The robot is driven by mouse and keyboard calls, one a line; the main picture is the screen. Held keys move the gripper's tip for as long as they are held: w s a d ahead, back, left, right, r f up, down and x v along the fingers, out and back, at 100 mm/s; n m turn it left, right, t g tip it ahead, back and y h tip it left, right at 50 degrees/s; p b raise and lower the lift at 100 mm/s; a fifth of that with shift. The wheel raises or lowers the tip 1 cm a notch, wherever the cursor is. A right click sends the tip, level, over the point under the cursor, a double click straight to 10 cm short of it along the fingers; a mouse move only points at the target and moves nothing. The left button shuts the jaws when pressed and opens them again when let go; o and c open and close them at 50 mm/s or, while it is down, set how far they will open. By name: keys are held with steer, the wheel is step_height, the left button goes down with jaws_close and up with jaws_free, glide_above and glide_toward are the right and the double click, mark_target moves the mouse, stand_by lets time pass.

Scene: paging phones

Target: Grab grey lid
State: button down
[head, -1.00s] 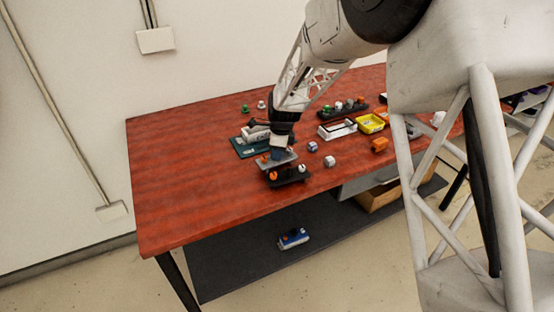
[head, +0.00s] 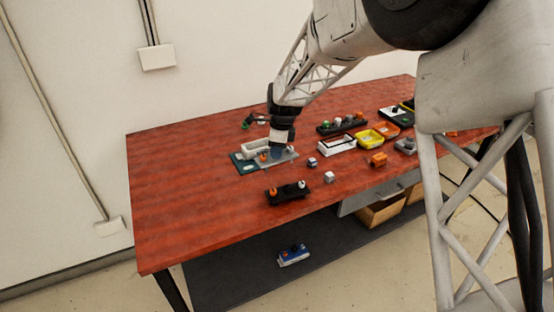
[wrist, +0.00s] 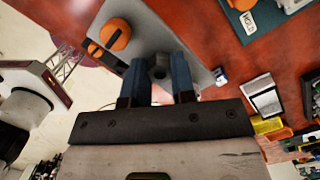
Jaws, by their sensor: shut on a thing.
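In the head view, my gripper (head: 278,152) points down at the lid (head: 290,158), over the table near the teal board. The lid's underside is hidden, and I cannot tell how high it is above the surface.
A dark tray (head: 286,194) with an orange and a white piece stands in front of the lid. The teal board (head: 240,165) with a white box (head: 256,147) lies at left. Small cubes and a yellow tray (head: 370,138) are at right. The table's left side is clear.

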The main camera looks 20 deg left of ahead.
steer(key=shift+r, duration=1.2)
